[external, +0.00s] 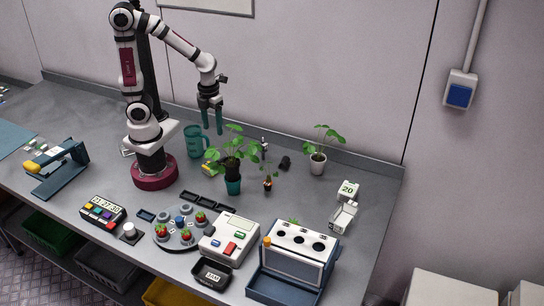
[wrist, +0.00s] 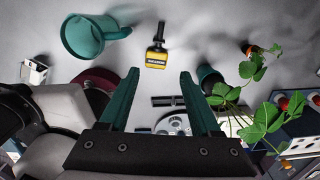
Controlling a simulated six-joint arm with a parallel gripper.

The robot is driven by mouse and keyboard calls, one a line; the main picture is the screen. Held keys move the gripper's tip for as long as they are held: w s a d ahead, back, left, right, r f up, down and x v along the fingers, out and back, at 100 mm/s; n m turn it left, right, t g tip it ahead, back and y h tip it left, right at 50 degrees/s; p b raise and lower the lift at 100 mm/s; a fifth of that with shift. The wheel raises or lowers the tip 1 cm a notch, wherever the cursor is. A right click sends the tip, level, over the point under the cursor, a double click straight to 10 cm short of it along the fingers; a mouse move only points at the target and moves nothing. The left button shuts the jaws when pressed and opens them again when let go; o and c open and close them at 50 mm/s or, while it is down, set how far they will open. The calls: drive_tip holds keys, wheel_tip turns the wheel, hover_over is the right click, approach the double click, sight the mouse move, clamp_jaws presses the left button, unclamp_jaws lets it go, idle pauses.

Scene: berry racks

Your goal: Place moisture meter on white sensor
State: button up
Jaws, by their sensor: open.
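What looks like the moisture meter, a yellow and black block with a black stem and a small label (wrist: 156,58), lies on the table in the wrist view, just beyond the space between my fingertips. In the external view a bit of yellow (external: 211,154) shows beside the teal mug, under my gripper (external: 212,131). My gripper is open and empty, its teal fingers pointing down above the table; they also show in the wrist view (wrist: 158,75). I cannot tell which object is the white sensor; a small white box (wrist: 34,71) stands left of the mug in the wrist view.
The teal mug (external: 195,141) stands left of the meter. A potted plant (external: 232,172) stands close on the right, its leaves spreading. A round tray with berries (external: 178,232), a white console (external: 230,238) and a blue-white rack (external: 297,250) fill the front.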

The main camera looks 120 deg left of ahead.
drive_tip(key=s+d+r+n+y, duration=0.1)
drive_tip(key=s+d+r+n, duration=0.4)
drive_tip(key=d+n, duration=0.4)
drive_tip(key=n, duration=0.3)
drive_tip(key=shift+d+r+n+y, duration=0.15)
drive_tip(key=shift+d+n+y, duration=0.15)
drive_tip(key=shift+n, duration=0.1)
drive_tip(key=shift+o, duration=0.5)
drive_tip(key=shift+s+d+r+n, duration=0.15)
drive_tip(key=shift+s+n, duration=0.2)
drive_tip(key=shift+n, duration=0.35)
drive_tip(key=n+h, duration=0.2)
drive_tip(key=n, duration=1.9)
hover_over(214, 165)
drive_tip(key=s+a, duration=0.1)
drive_tip(key=a, duration=0.2)
wheel_tip(214, 165, down, 6)
wheel_tip(214, 165, down, 16)
drive_tip(key=shift+r, duration=0.1)
clamp_jaws()
